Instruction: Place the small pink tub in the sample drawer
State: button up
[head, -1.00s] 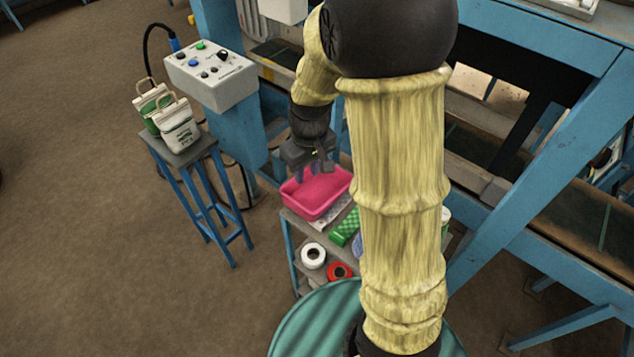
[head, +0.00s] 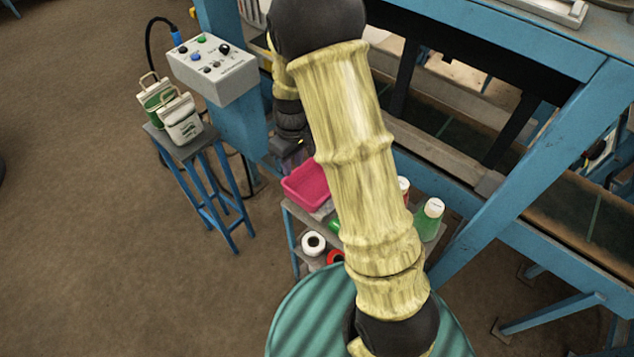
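A pink open-topped tub (head: 306,187) sits on the top of a small grey shelf stand beside the blue bench frame. It is the only pink thing I can make out; my arm covers its right part. My gripper (head: 293,163) points down at the tub's back left edge. Its fingers are dark, small and partly hidden, so I cannot tell whether they are open or touch the tub. I cannot make out a sample drawer in this view.
A green bottle (head: 429,218) with a white cap stands on the stand's right. White tape (head: 313,243) and red tape (head: 336,257) lie on a lower shelf. A stool (head: 181,147) holding two bags, and a grey control box (head: 213,69), are at left.

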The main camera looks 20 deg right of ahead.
aim_at(296, 194)
jog(key=f, duration=0.3)
jog(key=f+p, duration=0.1)
jog(key=f, duration=0.3)
jog(key=shift+s+a+f, duration=0.15)
jog(key=shift+a+f, duration=0.05)
jog(key=shift+f, duration=0.05)
jog(key=shift+s+f+p, duration=0.15)
jog(key=shift+f+p, duration=0.15)
jog(key=shift+p, duration=0.05)
jog(key=f, duration=0.1)
jog(key=f+p, duration=0.1)
jog(key=f, duration=0.1)
jog(key=shift+s+f, duration=0.35)
jog(key=shift+f, duration=0.45)
jog(key=shift+c, duration=0.2)
grip_shut()
